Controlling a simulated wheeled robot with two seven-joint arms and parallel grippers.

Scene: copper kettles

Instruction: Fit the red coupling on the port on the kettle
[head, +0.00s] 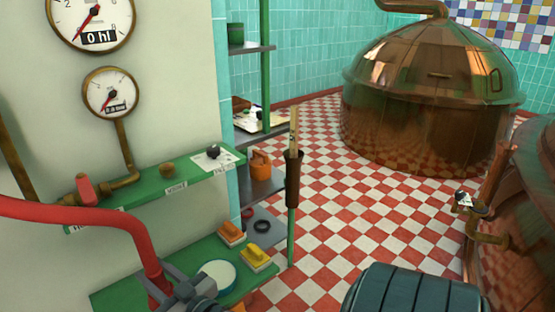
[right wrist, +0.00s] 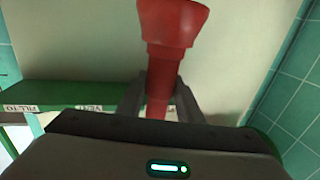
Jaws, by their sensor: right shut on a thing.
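The red coupling (right wrist: 172,25) stands up between the fingers of my right gripper (right wrist: 160,98) in the right wrist view, its wide end away from the gripper. In the head view my right gripper (head: 172,292) is at the bottom left, shut on the end of the red hose (head: 95,216), which runs off to the left edge. A copper kettle (head: 525,235) fills the right edge. A bent pipe (head: 487,237) with a small tag sticks out from it, far from my gripper; I cannot tell if this is the port. My left gripper is not in view.
A green wall shelf (head: 145,195) with labels and a pipe is above my gripper; a lower green shelf (head: 125,292) holds brushes (head: 257,257). An upright pole (head: 292,180) stands to the right. A larger copper kettle (head: 430,95) is behind.

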